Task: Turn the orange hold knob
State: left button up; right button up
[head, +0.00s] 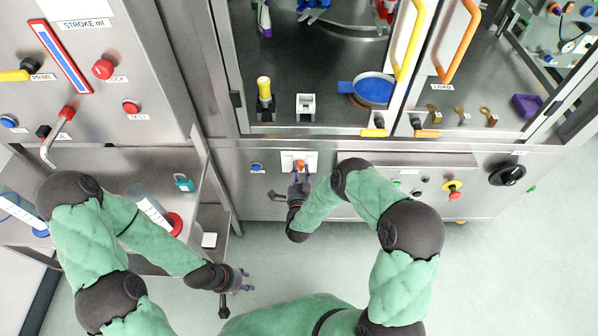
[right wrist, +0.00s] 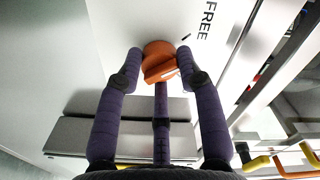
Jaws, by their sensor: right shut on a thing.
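The orange hold knob (head: 300,164) sits on a white plate (head: 289,157) on the grey front panel below the glass cabinet. In the right wrist view the knob (right wrist: 160,60) has a raised grip bar, and the word FREE shows on the plate beside it. My right gripper (head: 300,178) reaches up to the knob from below. In the right wrist view its purple fingers (right wrist: 158,68) are on both sides of the knob, shut on it. My left gripper (head: 240,280) hangs low at the left over the floor, away from the panel; its fingers are too small to judge.
A blue button (head: 257,167) is left of the plate. The cabinet doors above have yellow (head: 411,40) and orange (head: 459,42) handles. The floor at lower right is clear.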

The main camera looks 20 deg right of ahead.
jog(key=shift+d+r+n, duration=0.1)
jog(key=shift+d+n, duration=0.15)
jog(key=shift+n, duration=0.55)
jog(key=o, duration=1.2)
jog(key=shift+c, duration=0.2)
jog(key=shift+a, duration=0.1)
jog(key=shift+s+a, duration=0.1)
jog(key=shift+s, duration=0.15)
jog(key=v, duration=1.1)
jog(key=shift+s, duration=0.2)
